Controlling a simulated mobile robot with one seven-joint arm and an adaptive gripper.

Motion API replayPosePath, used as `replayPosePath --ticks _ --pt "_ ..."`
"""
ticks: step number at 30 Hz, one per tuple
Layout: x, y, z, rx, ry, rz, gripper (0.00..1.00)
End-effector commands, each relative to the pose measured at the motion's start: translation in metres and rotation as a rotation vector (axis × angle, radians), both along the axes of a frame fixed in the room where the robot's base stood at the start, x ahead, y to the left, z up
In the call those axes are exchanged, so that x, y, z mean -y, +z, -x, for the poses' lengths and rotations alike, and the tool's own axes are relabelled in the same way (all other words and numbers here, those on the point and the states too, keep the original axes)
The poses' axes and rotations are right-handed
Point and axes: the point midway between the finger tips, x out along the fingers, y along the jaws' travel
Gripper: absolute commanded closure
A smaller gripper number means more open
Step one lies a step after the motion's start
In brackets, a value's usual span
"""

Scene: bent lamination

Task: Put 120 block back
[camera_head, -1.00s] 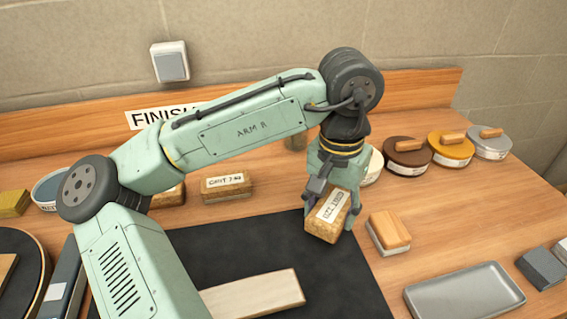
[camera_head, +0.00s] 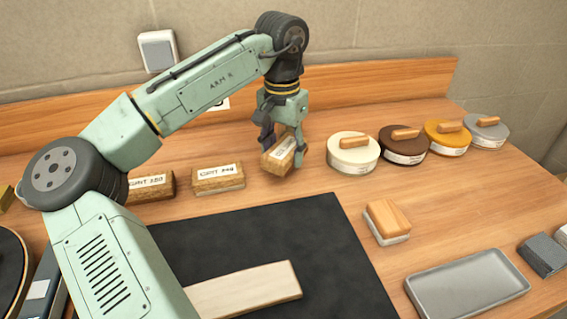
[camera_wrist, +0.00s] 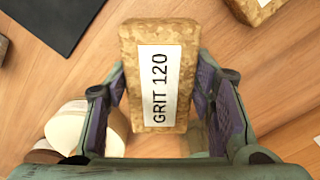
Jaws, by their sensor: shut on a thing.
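The cork block labelled GRIT 120 (camera_wrist: 158,75) is between the two fingers of my gripper (camera_wrist: 160,110) in the wrist view, its label facing the camera. In the head view, my gripper (camera_head: 281,140) is shut on this block (camera_head: 280,155), which is tilted. It is at the back of the table, right of the cork block labelled GRIT 240 (camera_head: 218,179) and left of the cream round tin. I cannot tell whether its lower edge touches the table.
The GRIT 180 block (camera_head: 150,188) stands left, partly behind my arm. A cream tin (camera_head: 353,157) is close on the right, with brown, yellow and grey tins beyond. A black mat (camera_head: 210,245) with a pale board (camera_head: 247,290) lies in front. A grey tray (camera_head: 467,296) is front right.

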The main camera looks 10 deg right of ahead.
Motion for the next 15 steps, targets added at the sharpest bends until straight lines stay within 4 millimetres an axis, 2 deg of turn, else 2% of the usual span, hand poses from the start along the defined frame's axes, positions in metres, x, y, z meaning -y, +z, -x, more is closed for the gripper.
replayPosePath --ticks 3,7,15 --pt "-0.001 -0.020 0.000 0.001 0.002 -0.004 0.86" --pt "0.000 -0.036 0.000 0.001 0.002 -0.003 0.86" --pt "0.000 -0.035 0.000 0.001 0.002 0.001 0.86"
